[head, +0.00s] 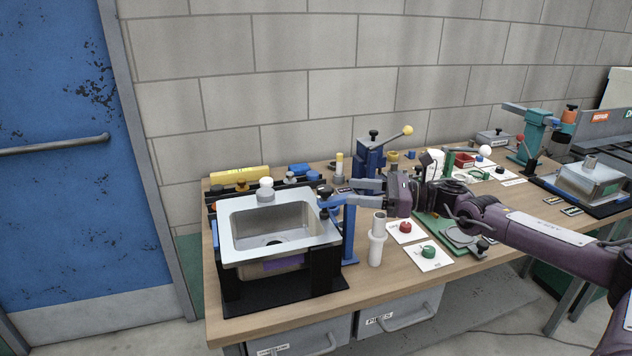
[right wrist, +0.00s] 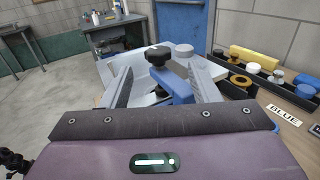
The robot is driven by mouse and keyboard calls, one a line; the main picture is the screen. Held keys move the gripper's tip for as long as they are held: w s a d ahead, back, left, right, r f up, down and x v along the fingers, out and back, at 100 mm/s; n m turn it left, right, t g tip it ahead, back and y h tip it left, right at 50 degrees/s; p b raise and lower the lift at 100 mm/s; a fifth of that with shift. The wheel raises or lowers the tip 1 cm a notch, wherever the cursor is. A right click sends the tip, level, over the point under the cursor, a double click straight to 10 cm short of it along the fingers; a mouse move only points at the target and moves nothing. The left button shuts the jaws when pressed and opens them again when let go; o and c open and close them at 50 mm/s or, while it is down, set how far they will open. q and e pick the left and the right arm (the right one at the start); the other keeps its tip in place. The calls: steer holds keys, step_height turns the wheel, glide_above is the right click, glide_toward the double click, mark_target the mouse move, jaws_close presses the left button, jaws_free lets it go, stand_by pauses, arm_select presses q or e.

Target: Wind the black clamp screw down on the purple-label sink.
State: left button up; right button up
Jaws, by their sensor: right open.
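The steel sink (head: 232,252) with a purple label (head: 283,264) on its front sits in a black stand at the left end of the bench. A blue clamp (head: 349,236) rises at its right side, its arm reaching over the rim. The black clamp screw (head: 325,191) tops that arm. In the right wrist view the black clamp screw (right wrist: 157,56) stands near the tips of two spread fingers, above the blue arm (right wrist: 178,86). My right gripper (head: 342,193) is open, pointing left at the screw; contact cannot be told. My left gripper is out of view.
A white-grey cylinder (head: 377,240) stands just right of the clamp. A white knob (head: 265,184) is at the sink's back rim. A blue press with a yellow-ball lever (head: 407,131) stands behind my gripper. Cards with red and green knobs (head: 428,252) lie in front.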

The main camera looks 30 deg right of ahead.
mark_target(327, 187)
steer(key=x, duration=0.2)
steer(key=p+x, duration=0.1)
steer(key=x, duration=0.3)
steer(key=shift+s+r+p, duration=0.1)
steer(key=shift+r+p, duration=0.15)
steer(key=shift+p, duration=0.15)
steer(key=shift+x, duration=0.85)
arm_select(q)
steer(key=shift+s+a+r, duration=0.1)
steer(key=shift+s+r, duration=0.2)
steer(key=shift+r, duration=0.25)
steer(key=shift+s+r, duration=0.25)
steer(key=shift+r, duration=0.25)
arm_select(e)
steer(key=shift+f, duration=0.2)
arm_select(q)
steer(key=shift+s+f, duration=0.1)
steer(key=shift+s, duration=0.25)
arm_select(e)
steer(key=c, duration=1)
